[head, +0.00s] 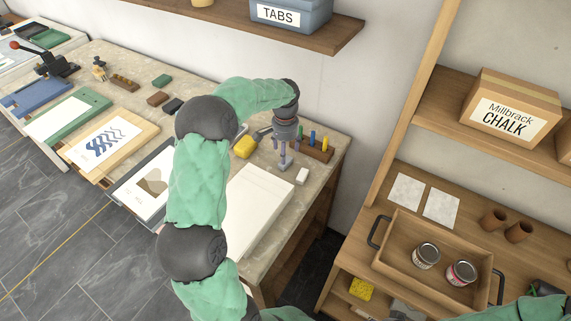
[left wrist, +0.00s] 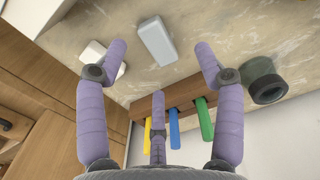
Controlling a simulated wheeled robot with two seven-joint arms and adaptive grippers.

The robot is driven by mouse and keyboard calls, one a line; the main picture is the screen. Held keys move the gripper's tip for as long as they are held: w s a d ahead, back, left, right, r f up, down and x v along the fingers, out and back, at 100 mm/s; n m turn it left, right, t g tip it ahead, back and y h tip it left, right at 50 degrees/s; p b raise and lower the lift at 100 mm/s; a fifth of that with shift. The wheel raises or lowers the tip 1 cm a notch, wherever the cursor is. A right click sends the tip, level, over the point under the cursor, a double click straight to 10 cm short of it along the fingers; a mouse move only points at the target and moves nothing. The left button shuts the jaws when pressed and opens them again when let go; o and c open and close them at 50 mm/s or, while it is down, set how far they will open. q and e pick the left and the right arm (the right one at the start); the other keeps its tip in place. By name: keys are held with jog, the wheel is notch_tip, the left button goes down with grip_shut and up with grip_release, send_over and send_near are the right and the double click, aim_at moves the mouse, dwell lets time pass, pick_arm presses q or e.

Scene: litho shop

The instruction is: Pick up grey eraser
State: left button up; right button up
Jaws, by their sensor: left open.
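The grey eraser (left wrist: 157,40) is a pale grey block lying flat on the stone-like worktop, seen in the left wrist view just beyond my fingertips. In the head view I cannot make it out; my left gripper seems to cover it. My left gripper (head: 285,162) points down over the worktop, and its three purple fingers (left wrist: 159,66) are spread with nothing between them. A white block (left wrist: 93,52) lies beside the grey eraser, behind one finger; it also shows in the head view (head: 302,176). My right gripper is not clearly in view.
A wooden rack (head: 318,153) with coloured sticks stands close to the fingers. A yellow sponge-like block (head: 244,147) and a dark green cylinder (left wrist: 265,82) are nearby. A white paper stack (head: 258,205) lies in front. A tray (head: 405,255) with two tins sits on the right-hand shelf.

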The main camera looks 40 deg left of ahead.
aim_at(287, 162)
pick_arm(q)
jog(key=f, duration=0.1)
jog(key=f+b, duration=0.1)
jog(key=f, duration=0.1)
jog(key=f+b, duration=0.1)
jog(key=shift+d+f, duration=0.25)
jog(key=shift+d, duration=0.15)
jog(key=shift+f, duration=0.4)
jog(key=shift+c, duration=0.3)
jog(key=c, duration=1.2)
